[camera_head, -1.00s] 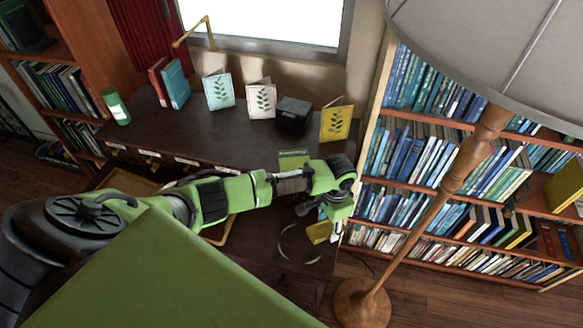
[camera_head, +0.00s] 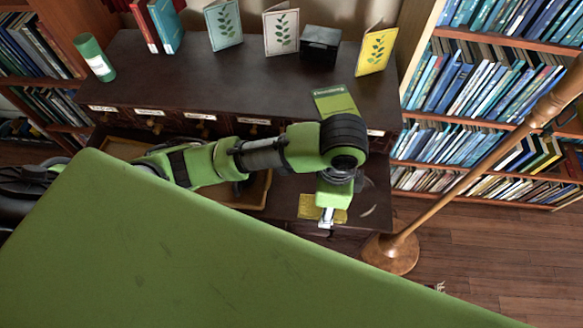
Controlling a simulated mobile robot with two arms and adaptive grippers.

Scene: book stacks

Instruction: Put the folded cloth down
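The folded cloth (camera_head: 309,208) is a small flat yellow piece below the end of my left arm. My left gripper (camera_head: 326,223) points down at it, and its pale fingertips overlap the cloth's front edge. The gripper looks shut on the cloth. The cloth lies over a dark low surface (camera_head: 284,205) in front of the desk; I cannot tell whether it touches that surface. The gripper and wrist hide part of the cloth. My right gripper is not in view.
The dark desk (camera_head: 230,85) carries several standing cards, a black box (camera_head: 320,45), a green cylinder (camera_head: 95,57) and a green booklet (camera_head: 335,100). A wooden tray (camera_head: 252,192) is partly behind my arm. A floor lamp's base (camera_head: 390,253) stands to the right, near the bookshelf (camera_head: 480,85).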

